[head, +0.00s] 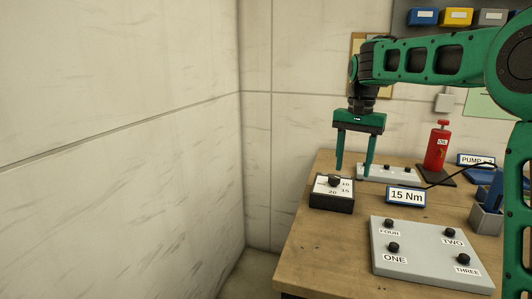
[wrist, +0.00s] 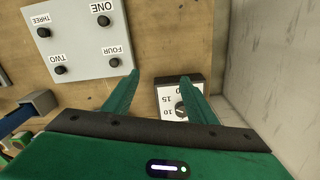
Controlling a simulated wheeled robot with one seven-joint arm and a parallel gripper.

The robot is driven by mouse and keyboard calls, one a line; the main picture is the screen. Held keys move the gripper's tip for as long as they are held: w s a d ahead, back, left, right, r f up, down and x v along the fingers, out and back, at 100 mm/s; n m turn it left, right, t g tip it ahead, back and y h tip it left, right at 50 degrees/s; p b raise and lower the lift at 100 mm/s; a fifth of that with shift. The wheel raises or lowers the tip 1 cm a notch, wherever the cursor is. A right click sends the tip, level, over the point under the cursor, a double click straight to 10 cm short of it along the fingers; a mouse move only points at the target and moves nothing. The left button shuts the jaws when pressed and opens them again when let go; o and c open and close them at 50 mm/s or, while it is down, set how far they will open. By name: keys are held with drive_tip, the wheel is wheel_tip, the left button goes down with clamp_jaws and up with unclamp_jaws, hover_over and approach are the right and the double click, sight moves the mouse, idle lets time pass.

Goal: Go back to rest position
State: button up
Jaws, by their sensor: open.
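My gripper (head: 354,172) hangs from my green arm above the left part of the wooden table, fingers pointing down. It is open, and nothing shows between its fingers. In the wrist view its two green fingers (wrist: 160,82) reach forward, apart from each other. A dark dial box (head: 332,203) with a black knob and the numbers 10, 15 and 20 stands near the table's left edge, close to the fingers in the head view. The dial box also shows beside the right-hand finger in the wrist view (wrist: 167,97), partly hidden by it.
A grey panel (head: 424,265) with knobs marked ONE, TWO, THREE and FOUR lies at the front of the wooden table (head: 312,245). A "15 Nm" sign (head: 406,196), a red oil can (head: 436,148) and a pale knobbed panel (head: 400,175) stand behind. A wall (head: 120,130) bounds the left.

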drive_tip(key=s+d+f, duration=0.3)
drive_tip(key=s+d, duration=0.3)
drive_tip(key=s, duration=0.3)
drive_tip(key=s+d+f, duration=0.2)
drive_tip(key=s+d, duration=0.3)
drive_tip(key=s, duration=0.5)
drive_tip(key=s+d+f, duration=0.3)
drive_tip(key=s+d, duration=0.3)
drive_tip(key=s, duration=0.3)
drive_tip(key=s+f, duration=0.6)
drive_tip(key=s, duration=0.5)
drive_tip(key=shift+s+a+f, duration=0.25)
drive_tip(key=shift+s, duration=0.05)
drive_tip(key=shift+w+f, duration=0.2)
drive_tip(key=shift+w, duration=0.45)
